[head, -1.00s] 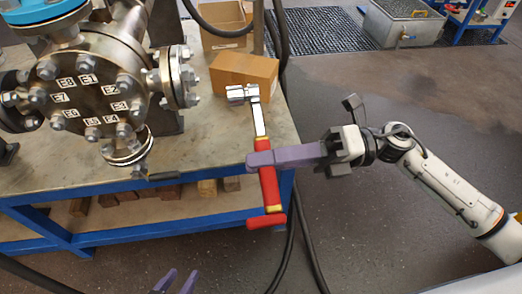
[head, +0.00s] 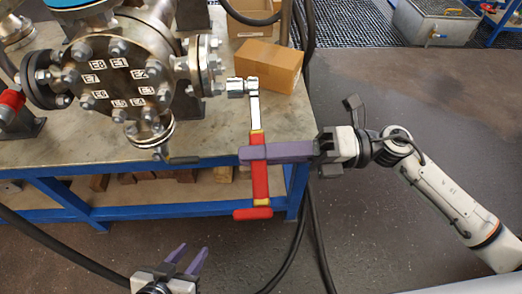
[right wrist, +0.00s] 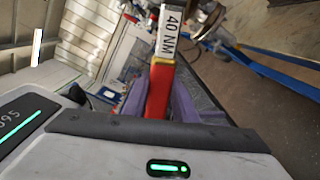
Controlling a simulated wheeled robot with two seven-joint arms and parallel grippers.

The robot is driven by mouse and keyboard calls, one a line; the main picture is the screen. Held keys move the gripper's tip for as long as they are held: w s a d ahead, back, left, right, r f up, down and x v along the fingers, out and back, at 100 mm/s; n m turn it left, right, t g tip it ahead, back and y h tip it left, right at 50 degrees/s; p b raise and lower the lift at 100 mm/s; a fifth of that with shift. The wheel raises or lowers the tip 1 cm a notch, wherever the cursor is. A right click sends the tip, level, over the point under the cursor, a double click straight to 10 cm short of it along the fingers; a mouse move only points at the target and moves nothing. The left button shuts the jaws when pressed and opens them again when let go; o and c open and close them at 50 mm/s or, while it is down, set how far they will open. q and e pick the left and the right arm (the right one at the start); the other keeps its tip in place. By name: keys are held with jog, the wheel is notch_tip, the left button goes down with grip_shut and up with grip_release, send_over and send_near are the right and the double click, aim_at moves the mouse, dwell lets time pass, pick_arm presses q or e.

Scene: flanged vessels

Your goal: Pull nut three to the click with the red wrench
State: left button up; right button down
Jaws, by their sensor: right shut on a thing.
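The red wrench (head: 261,182) has a silver shaft and a socket head (head: 240,87), which is close to the vessel's right side flange and apart from the cover nuts. My right gripper (head: 250,152) is shut on its red handle. In the right wrist view the wrench (right wrist: 160,90) shows a "40 NM" label. My left gripper (head: 191,253) is open and empty at the bottom.
A cardboard box (head: 268,65) sits behind the socket head on the bench (head: 215,127). A small side pipe with a dark lever (head: 182,160) sticks out below the cover. A red part (head: 10,105) shows at the left edge. Black cables hang beside the bench.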

pick_arm(q)
jog(key=shift+r, duration=0.2)
pick_arm(e)
jog(key=shift+a+r, duration=0.2)
jog(key=shift+a, duration=0.9)
